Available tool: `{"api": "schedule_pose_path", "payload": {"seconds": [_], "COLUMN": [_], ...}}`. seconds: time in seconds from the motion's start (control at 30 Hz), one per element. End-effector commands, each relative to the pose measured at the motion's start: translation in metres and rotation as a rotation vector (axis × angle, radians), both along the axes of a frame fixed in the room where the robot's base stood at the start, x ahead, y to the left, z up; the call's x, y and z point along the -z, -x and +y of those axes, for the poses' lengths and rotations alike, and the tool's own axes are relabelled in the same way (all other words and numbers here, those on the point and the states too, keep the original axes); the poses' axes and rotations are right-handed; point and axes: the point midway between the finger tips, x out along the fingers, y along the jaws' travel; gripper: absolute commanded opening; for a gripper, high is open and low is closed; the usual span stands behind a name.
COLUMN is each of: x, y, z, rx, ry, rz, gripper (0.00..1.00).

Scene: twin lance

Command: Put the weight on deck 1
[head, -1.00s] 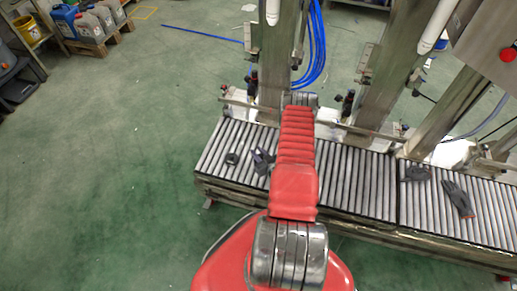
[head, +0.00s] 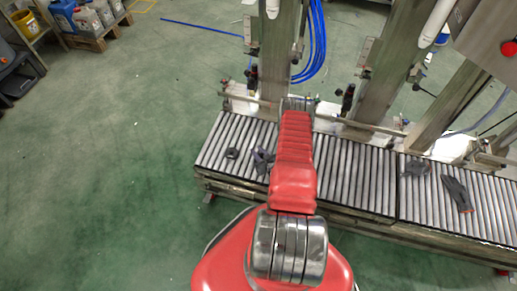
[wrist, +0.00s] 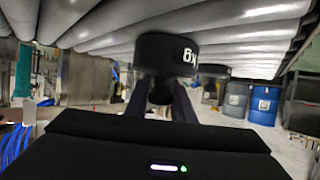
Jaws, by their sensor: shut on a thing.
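In the wrist view, which is upside down, a black round weight (wrist: 168,52) with white "kg" lettering hangs from my gripper (wrist: 160,92). The fingers are shut on its narrow knob. The weight's flat face is close to or against the grey rollers; I cannot tell if it touches. In the head view my arm hides the gripper and the weight. Two roller decks stand side by side: the left one (head: 345,180) beneath my arm's end, the right one (head: 420,215) beyond a seam. I see no label showing which is deck 1.
A small dark round thing (head: 232,153) and a dark crumpled thing (head: 262,160) lie on the left deck. Dark gloves (head: 457,194) lie on the right deck. Metal columns (head: 372,75) and a rail stand behind the rollers.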

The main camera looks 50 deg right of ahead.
Motion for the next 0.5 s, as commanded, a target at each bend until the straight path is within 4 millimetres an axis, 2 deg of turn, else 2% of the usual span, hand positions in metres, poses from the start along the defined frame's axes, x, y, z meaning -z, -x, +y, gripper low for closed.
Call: {"api": "schedule_pose_path", "payload": {"seconds": [0.37,0.4,0.5], "x": [0.0005,0.0020,0.0019], "y": [-0.0011,-0.0001,-0.0001], "z": [-0.0014,-0.0004,-0.0003], "rx": [0.001,0.000,0.000], "ry": [0.003,0.000,0.000], "rz": [-0.004,-0.001,-0.001], "gripper": [0.00,0.23,0.30]}}
